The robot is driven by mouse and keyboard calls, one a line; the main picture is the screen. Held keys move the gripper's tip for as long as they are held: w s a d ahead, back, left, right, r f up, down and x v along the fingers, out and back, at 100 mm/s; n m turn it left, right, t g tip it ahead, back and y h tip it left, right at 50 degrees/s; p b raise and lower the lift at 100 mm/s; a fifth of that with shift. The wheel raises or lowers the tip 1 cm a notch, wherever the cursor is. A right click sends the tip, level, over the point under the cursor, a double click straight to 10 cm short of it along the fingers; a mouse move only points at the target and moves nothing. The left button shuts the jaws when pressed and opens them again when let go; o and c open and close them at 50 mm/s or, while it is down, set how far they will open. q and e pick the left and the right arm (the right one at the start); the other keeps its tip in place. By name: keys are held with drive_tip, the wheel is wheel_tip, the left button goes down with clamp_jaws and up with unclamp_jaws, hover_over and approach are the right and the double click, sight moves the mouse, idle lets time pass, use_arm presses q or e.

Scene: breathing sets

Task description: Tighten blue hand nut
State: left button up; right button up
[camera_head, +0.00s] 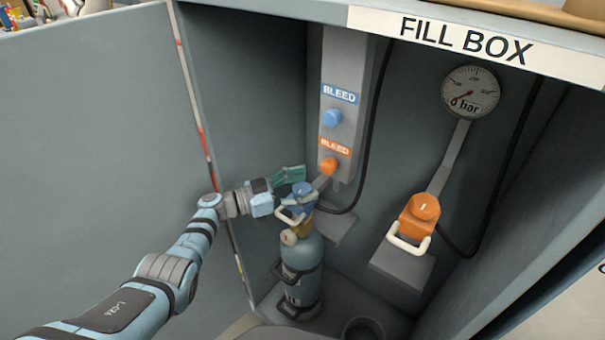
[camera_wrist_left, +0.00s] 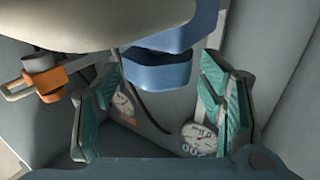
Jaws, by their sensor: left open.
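The blue hand nut (camera_head: 301,190) sits at the top of the grey-blue gas cylinder (camera_head: 302,255), on a blue connector with a white handle (camera_head: 291,217). My left gripper (camera_head: 286,187) reaches in from the left, level with the nut. In the left wrist view, the blue part (camera_wrist_left: 160,72) shows between the two teal-padded fingers of the left gripper (camera_wrist_left: 160,85). The fingers are apart, with visible gaps on both sides of it. A pale rounded part covers the top of that view. My right gripper is not in view.
Above the cylinder are a blue bleed knob (camera_head: 332,118) and an orange bleed knob (camera_head: 328,166). An orange hand nut (camera_head: 425,207) with a white handle stands on the right. The gauge (camera_head: 470,92) reads near zero. Black hoses hang at the back; the box walls are close.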

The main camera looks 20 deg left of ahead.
sight(302, 188)
use_arm(q)
wheel_tip(302, 188, up, 9)
drive_tip(key=shift+r, duration=0.1)
drive_tip(key=shift+s, duration=0.1)
